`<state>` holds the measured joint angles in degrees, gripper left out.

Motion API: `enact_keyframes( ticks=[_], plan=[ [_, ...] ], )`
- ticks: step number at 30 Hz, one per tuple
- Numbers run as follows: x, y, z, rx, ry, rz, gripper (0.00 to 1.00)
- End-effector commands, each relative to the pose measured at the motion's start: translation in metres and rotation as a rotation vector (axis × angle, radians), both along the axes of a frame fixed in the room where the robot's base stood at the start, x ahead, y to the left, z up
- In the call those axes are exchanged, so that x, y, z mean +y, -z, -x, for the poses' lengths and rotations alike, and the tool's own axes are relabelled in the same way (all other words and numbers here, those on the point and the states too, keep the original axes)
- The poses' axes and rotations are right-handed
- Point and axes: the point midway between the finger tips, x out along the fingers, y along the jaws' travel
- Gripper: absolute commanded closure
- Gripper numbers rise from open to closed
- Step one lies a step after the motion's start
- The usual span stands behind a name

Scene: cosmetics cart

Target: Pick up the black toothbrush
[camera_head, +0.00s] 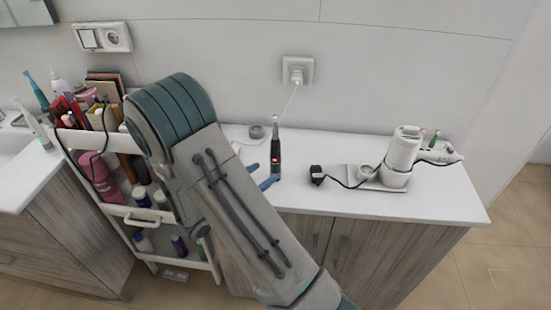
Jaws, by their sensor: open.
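The black toothbrush (276,152) stands upright on the white counter, with a pale brush head on top and a small red light on its body. My gripper (262,175) shows as blue fingertips past the right side of my arm, at the lower left of the toothbrush. The fingers look apart, and the jaws are open. One fingertip is close to the brush's lower body; I cannot tell whether it touches. My arm hides the rest of the gripper.
A white cart (136,214) full of cosmetics stands at left, partly behind my arm. On the white counter (440,200), a black plug (317,174) and a white device on a tray (401,160) lie to the right. A cord hangs from the wall socket (297,71).

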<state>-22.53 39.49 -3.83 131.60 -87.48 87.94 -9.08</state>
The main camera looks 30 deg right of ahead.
Motion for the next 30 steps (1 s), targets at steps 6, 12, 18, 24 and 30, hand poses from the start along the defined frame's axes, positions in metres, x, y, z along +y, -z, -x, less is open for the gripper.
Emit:
enact_keyframes(
  ticks=[6,12,18,24,30],
  plan=[
    [-0.018,-0.004,-0.003,0.001,0.003,0.001,0.47],
    [-0.047,-0.006,-0.011,0.001,0.003,0.0,0.47],
    [-0.056,-0.005,-0.014,0.0,0.0,0.001,0.47],
    [-0.056,-0.005,-0.014,-0.001,0.0,0.001,0.59],
    [-0.056,-0.005,-0.014,-0.001,0.0,0.0,0.97]
  ],
)
